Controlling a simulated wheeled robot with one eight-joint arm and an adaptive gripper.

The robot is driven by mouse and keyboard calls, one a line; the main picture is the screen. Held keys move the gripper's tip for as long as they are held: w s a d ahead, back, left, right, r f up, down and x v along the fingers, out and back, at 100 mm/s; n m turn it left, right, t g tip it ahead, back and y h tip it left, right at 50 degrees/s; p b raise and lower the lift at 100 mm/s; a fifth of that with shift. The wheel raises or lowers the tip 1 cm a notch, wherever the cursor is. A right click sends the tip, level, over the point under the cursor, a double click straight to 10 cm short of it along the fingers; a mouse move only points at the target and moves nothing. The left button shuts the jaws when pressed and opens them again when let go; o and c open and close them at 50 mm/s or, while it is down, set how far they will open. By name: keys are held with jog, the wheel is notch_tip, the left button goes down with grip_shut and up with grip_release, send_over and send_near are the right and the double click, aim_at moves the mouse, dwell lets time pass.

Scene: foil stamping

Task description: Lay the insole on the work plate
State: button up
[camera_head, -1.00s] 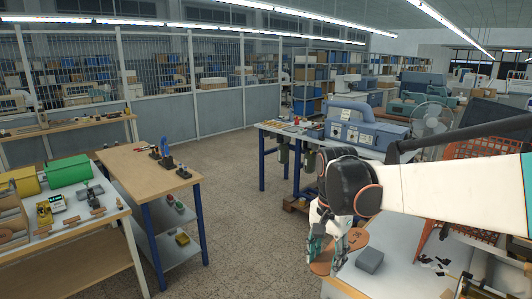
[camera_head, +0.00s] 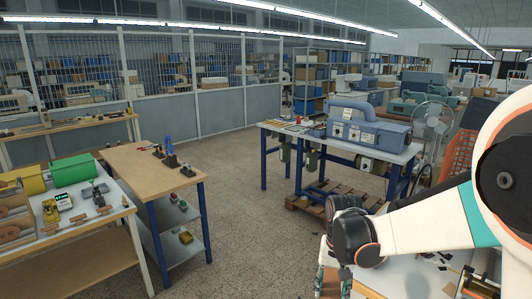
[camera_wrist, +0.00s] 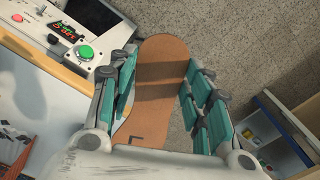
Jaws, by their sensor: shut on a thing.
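The insole (camera_wrist: 162,75) is a long brown piece with rounded ends and a dark mark near its near end. In the wrist view it lies between the teal-padded fingers of my gripper (camera_wrist: 167,72), which is shut on it. The insole is over the floor in that view, clear of any surface I can see. I cannot make out the work plate in either view.
A control panel with a green button (camera_wrist: 85,53) and red display stands at upper left in the wrist view. A blue machine (camera_head: 368,130) stands on a blue-legged table behind my arm. A wooden-topped bench (camera_head: 150,173) is at left. Open floor (camera_head: 240,200) lies between.

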notch_tip(320, 180, down, 20)
jog(key=s+d+n+b, duration=0.1)
jog(key=d+n+b, duration=0.1)
jog(key=b, duration=1)
jog(key=shift+s+d+n, duration=0.15)
jog(key=shift+d+n, duration=0.05)
jog(key=shift+n, duration=0.6)
